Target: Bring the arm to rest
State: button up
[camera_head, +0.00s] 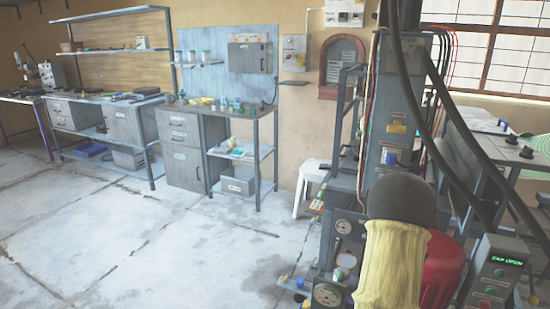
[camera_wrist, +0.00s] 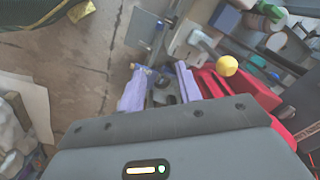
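My gripper (camera_wrist: 160,70) shows in the wrist view with its two pale purple fingers apart. I see nothing held between them; machine parts and floor show beyond. In the head view my arm, with a yellow sleeve and dark rounded joint, is raised in front of the press (camera_head: 390,125). The gripper itself is hidden in that view. The press is a tall grey column with cables and gauges, partly covered by my arm.
A control box (camera_head: 495,272) with a lit "CAP OPEN" display stands at the lower right. A red part (camera_head: 442,272) is beside my arm. A white stool (camera_head: 312,175) stands behind the press. Workbenches (camera_head: 185,125) line the back wall. The floor at left is clear.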

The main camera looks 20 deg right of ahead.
jog(key=w+a+r+n, duration=0.3)
jog(key=a+n, duration=0.2)
jog(key=a, duration=0.5)
jog(key=w+a+r+n, duration=0.3)
jog(key=w+a+n, duration=0.1)
jog(key=a, duration=0.6)
jog(key=s+a+r+n+t, duration=0.1)
jog(key=s+a+r+n, duration=0.15)
jog(key=a+n, duration=0.5)
jog(key=s+a+r+n+t, duration=0.1)
jog(key=s+a+r+n, duration=0.2)
jog(key=a, duration=0.8)
jog(key=w+p+v, duration=0.2)
jog(key=p+v, duration=0.9)
jog(key=p, duration=0.1)
jog(key=w+r+p+v, duration=0.1)
jog(key=w+p+v, duration=0.2)
jog(key=p+v, duration=0.9)
jog(key=shift+d+n+p, duration=0.35)
jog(key=shift+d+p, duration=0.05)
jog(key=shift+p, duration=0.15)
jog(key=shift+r, duration=0.1)
